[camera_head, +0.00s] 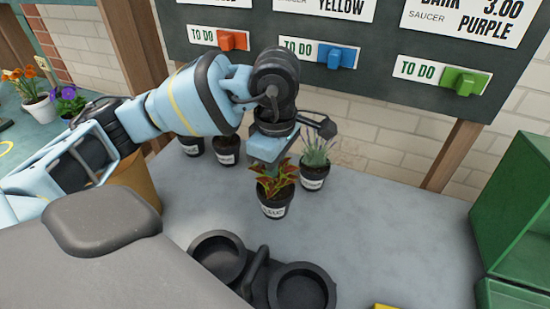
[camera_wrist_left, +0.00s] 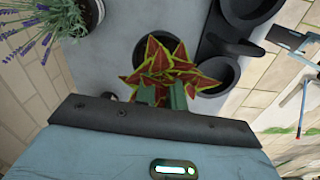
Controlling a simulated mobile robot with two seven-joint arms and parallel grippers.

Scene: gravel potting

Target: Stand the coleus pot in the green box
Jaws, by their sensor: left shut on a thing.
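The coleus pot (camera_head: 276,209), dark with a white label and red-and-green leaves, is in the middle of the head view. In the left wrist view the coleus leaves (camera_wrist_left: 160,70) are right in front of the fingers and hide much of the pot. My left gripper (camera_head: 268,158) is above the coleus, shut on it; its fingertips (camera_wrist_left: 160,95) are among the leaves. I cannot tell whether the pot touches the table. The green box (camera_head: 520,190) stands at the right edge, partly out of view. My right gripper is not in view.
A lavender pot (camera_head: 314,175) stands close behind the coleus, with dark labelled pots (camera_head: 225,150) to the left. A black two-cup holder (camera_head: 258,272) lies in front. The grey table (camera_head: 400,230) is clear between coleus and green box. A board (camera_head: 340,50) hangs behind.

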